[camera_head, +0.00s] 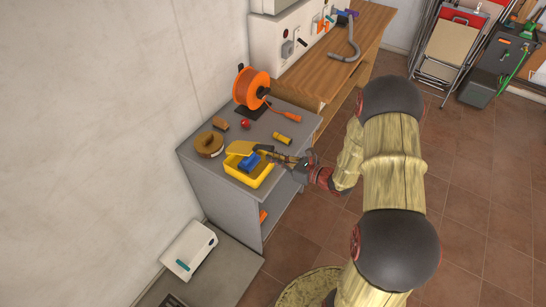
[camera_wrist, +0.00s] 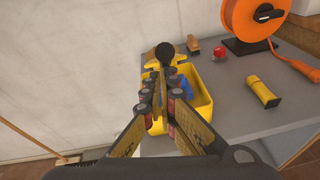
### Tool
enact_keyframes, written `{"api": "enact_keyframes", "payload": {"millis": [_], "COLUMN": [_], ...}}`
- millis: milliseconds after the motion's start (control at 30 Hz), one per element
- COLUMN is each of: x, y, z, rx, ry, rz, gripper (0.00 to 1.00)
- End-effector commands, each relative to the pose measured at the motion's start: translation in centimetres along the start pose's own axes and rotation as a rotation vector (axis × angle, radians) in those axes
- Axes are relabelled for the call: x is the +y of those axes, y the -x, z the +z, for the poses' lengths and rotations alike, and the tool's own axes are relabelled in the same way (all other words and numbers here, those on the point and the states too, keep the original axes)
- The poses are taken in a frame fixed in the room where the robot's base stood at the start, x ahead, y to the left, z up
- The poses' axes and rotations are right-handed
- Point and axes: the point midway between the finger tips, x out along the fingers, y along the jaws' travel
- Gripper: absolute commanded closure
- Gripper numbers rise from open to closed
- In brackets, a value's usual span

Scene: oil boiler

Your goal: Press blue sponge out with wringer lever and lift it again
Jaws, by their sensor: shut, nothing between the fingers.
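The yellow wringer bucket (camera_head: 261,176) stands on the grey cabinet top; it also shows in the wrist view (camera_wrist: 203,118). The blue sponge (camera_head: 249,161) lies in it, and a bit of blue (camera_wrist: 184,84) shows behind my fingers in the wrist view. The yellow wringer lever (camera_head: 241,148) is at the bucket's back, with a dark round knob (camera_wrist: 165,51) in the wrist view. My gripper (camera_head: 273,156) is shut and empty, over the bucket beside the knob. My fingers (camera_wrist: 160,88) hide part of the sponge and lever, so I cannot tell whether they touch.
An orange cable reel (camera_head: 252,88), a red knob-like item (camera_head: 245,124), a yellow flashlight (camera_head: 282,138), a brown roll (camera_head: 209,144) and a small brown block (camera_head: 220,124) stand around the bucket on the cabinet top (camera_head: 290,118). The wall is close on the left.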

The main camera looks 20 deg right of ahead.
Motion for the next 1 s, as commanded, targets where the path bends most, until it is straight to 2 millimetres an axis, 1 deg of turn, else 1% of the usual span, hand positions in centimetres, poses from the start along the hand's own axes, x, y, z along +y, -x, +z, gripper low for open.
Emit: {"api": "enact_keyframes", "payload": {"millis": [33, 267, 467, 800, 1000], "x": [0.3, 1.0, 1.7, 2.7, 3.2], "y": [0.0, -0.8, -2.0, -5.0, -7.1], "z": [1.7, 4.8, 7.7, 12.3, 14.2], "rx": [0.025, 0.162, 0.292, 0.526, 0.653], "ry": [0.006, 0.013, 0.021, 0.032, 0.038], "rz": [-0.003, -0.028, -0.053, -0.098, -0.123], "gripper": [1.0, 1.0, 1.0, 1.0, 1.0]}}
